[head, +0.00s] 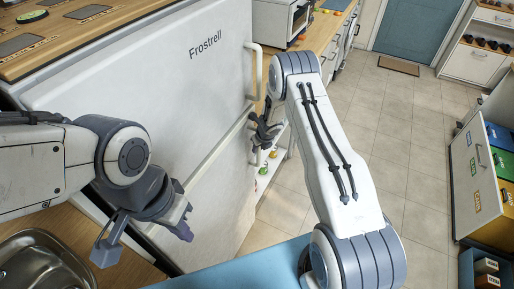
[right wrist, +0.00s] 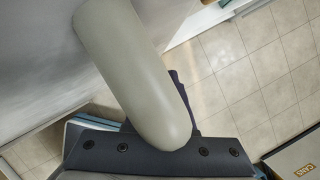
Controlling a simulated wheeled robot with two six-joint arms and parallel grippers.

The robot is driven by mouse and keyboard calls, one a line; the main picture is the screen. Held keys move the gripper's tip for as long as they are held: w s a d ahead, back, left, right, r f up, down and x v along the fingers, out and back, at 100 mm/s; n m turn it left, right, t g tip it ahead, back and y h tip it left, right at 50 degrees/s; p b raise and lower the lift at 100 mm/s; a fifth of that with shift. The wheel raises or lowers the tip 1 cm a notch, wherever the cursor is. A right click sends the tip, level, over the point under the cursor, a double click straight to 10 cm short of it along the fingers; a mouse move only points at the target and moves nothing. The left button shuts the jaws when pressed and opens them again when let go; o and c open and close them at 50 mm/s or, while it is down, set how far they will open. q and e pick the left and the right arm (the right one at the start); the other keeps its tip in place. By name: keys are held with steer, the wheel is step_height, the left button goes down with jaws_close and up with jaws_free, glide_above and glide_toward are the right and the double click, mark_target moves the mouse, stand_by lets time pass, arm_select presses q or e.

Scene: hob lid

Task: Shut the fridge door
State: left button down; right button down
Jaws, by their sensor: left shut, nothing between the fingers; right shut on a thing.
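The white fridge (head: 150,90), marked "Frostrell", fills the left and middle of the head view. It has a long upper handle (head: 258,68) on its right edge and a lower handle (head: 254,156) below the seam. My right gripper (head: 263,131) is shut on the lower handle; in the right wrist view the thick pale handle bar (right wrist: 130,65) runs between its fingers. Shelves with small items (head: 265,168) show just right of the lower door edge, so that door looks ajar. My left gripper (head: 184,231) is shut and empty, in front of the fridge's lower part.
A steel sink (head: 45,262) lies in the wooden counter at the lower left. A microwave (head: 285,20) stands on the counter behind the fridge. Tiled floor (head: 400,130) is clear on the right. A cabinet with coloured boxes (head: 480,165) stands at the right edge.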

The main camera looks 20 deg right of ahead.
steer(key=shift+w+a+r, duration=0.15)
steer(key=shift+w+a, duration=0.1)
steer(key=shift+a, duration=0.15)
steer(key=c, duration=0.8)
jaws_free()
steer(key=shift+o, duration=0.2)
steer(key=shift+r, duration=0.1)
steer(key=s+d+r+b, duration=0.1)
steer(key=s+r+b, duration=0.1)
steer(key=s+b, duration=0.4)
steer(key=s+d+r+b, duration=0.2)
steer(key=s+b, duration=0.4)
steer(key=s, duration=0.2)
steer(key=shift+b, duration=0.35)
